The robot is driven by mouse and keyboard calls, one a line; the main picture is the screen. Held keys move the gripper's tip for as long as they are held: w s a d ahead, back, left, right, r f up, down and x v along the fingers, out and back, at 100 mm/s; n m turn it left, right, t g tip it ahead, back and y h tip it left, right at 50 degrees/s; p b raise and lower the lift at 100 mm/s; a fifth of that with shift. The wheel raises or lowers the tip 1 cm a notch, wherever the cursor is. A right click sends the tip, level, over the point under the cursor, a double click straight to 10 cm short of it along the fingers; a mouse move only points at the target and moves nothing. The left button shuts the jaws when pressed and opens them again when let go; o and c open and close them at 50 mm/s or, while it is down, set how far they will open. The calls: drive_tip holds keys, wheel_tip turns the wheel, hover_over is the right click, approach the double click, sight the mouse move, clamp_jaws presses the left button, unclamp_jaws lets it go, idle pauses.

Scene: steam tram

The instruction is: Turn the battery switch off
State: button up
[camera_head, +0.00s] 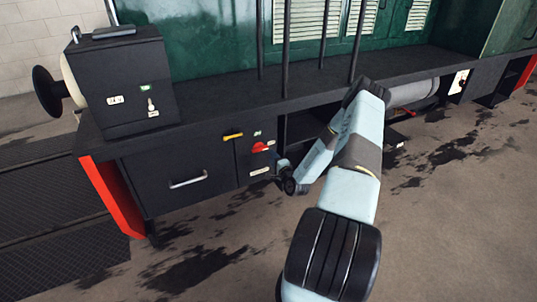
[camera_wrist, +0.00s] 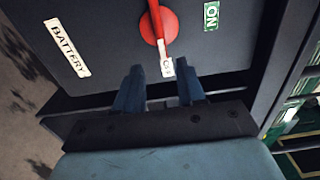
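The battery switch is a red disc with a red bar handle (camera_wrist: 158,28) on a dark panel. In the head view the red switch (camera_head: 260,147) sits on the box front. The handle lies in line with a white label (camera_wrist: 167,67), partly readable as starting with O. A green ON label (camera_wrist: 211,15) is off to the handle's side. A white BATTERY label (camera_wrist: 67,47) is on the same panel. My gripper (camera_wrist: 159,72) is open and empty, fingers apart on both sides of the white label, short of the disc. My gripper (camera_head: 285,168) is low right of the switch in the head view.
A yellow handle (camera_head: 233,135) is just left of the switch, and a drawer with a metal handle (camera_head: 188,181) is farther left. A black box (camera_head: 125,85) stands on the footplate above. Thin vertical bars (camera_head: 287,45) rise behind. The floor in front is free.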

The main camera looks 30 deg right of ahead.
drive_tip(key=s, duration=0.6)
drive_tip(key=shift+s, duration=0.2)
